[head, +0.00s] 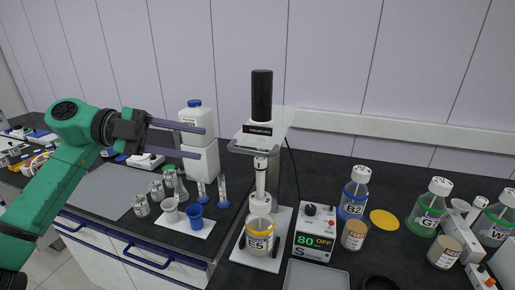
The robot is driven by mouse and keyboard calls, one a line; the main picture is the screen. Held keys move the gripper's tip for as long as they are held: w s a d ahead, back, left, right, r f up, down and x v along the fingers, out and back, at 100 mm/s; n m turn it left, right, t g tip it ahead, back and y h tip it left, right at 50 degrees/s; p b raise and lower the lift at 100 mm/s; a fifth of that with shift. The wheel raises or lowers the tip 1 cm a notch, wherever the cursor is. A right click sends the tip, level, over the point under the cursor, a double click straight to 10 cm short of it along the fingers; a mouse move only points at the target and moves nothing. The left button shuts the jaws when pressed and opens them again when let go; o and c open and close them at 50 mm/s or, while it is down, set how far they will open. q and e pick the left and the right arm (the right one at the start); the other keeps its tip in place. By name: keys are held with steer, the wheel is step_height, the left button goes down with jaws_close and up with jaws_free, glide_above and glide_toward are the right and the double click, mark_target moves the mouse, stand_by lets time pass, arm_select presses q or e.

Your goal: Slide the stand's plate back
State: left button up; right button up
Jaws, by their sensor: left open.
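The stand (275,180) stands right of the middle, with a black motor (262,95) on top. A pale flat plate (278,120) juts out at its upper part, under the motor. A white base plate (272,240) lies at its foot. A bottle marked E5 (260,238) with a yellow ring stands on the base plate, under the white shaft. My left gripper (203,143) is left of the stand, open and empty. Its two fingers point right and are apart from the stand. My right gripper is not in view.
A white jug (199,155) with a blue cap stands behind my left fingers. A control box (315,232) reading 80 OFF is right of the stand. Cups (190,217) and glassware are at left. Bottles B2 (354,195) and G7 (430,210) are at right. A tray (317,278) lies in front.

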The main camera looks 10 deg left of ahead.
mark_target(241, 150)
arm_select(q)
steer(key=p+x, duration=0.1)
steer(key=x, duration=0.2)
steer(key=p+x, duration=0.1)
steer(key=x, duration=0.3)
steer(key=p+x, duration=0.1)
steer(key=x, duration=0.3)
steer(key=shift+w+d+r, duration=0.1)
steer(key=shift+d+r, duration=0.1)
steer(key=shift+r, duration=0.05)
steer(key=shift+d+f, duration=0.15)
steer(key=shift+f, duration=0.05)
steer(key=shift+a+f, duration=0.1)
steer(key=shift+a, duration=0.15)
steer(key=shift+d, duration=0.15)
jaws_close()
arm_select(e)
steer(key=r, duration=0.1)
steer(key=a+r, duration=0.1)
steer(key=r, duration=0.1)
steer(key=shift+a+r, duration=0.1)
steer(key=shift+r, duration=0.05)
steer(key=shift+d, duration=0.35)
